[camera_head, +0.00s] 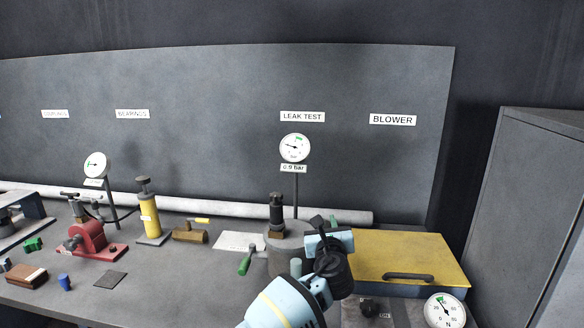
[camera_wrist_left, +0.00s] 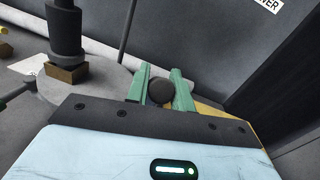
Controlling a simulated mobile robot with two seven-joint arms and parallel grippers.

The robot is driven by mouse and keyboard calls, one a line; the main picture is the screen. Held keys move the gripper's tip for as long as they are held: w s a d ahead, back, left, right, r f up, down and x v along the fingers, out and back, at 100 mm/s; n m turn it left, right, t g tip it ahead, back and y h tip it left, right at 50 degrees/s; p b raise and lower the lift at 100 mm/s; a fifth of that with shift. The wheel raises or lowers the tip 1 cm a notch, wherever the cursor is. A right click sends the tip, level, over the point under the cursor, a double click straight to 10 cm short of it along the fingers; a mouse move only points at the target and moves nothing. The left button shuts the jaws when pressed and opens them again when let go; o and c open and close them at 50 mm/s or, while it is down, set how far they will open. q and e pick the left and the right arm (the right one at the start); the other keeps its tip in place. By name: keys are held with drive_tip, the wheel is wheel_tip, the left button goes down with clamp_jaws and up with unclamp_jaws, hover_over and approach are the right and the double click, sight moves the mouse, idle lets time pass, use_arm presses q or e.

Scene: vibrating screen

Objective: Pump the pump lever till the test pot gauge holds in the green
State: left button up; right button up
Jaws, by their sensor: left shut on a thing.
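The test pot (camera_head: 281,258) is a grey cylinder on the bench with a dark stepped fitting (camera_head: 277,212) on top. It also shows in the wrist view (camera_wrist_left: 85,82). Its round white gauge (camera_head: 295,148) stands on a post behind it, above a plate reading 0.9 bar; the needle appears to point left of the green band at upper right. My left gripper (camera_head: 326,223) is right of the pot. In the wrist view its green fingers (camera_wrist_left: 161,88) are shut around a dark round knob (camera_wrist_left: 161,92), apparently the pump lever's end. The rest of the lever is hidden.
A yellow-topped box (camera_head: 425,243) with a dark handle lies right of my gripper, with another gauge (camera_head: 445,311) in front. A green-handled tool (camera_head: 245,262) lies left of the pot. A grey cabinet (camera_head: 530,200) stands at right.

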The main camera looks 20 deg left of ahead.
use_arm(q)
drive_tip(key=shift+w+r, duration=0.1)
drive_tip(key=shift+r, duration=0.15)
idle(0.4)
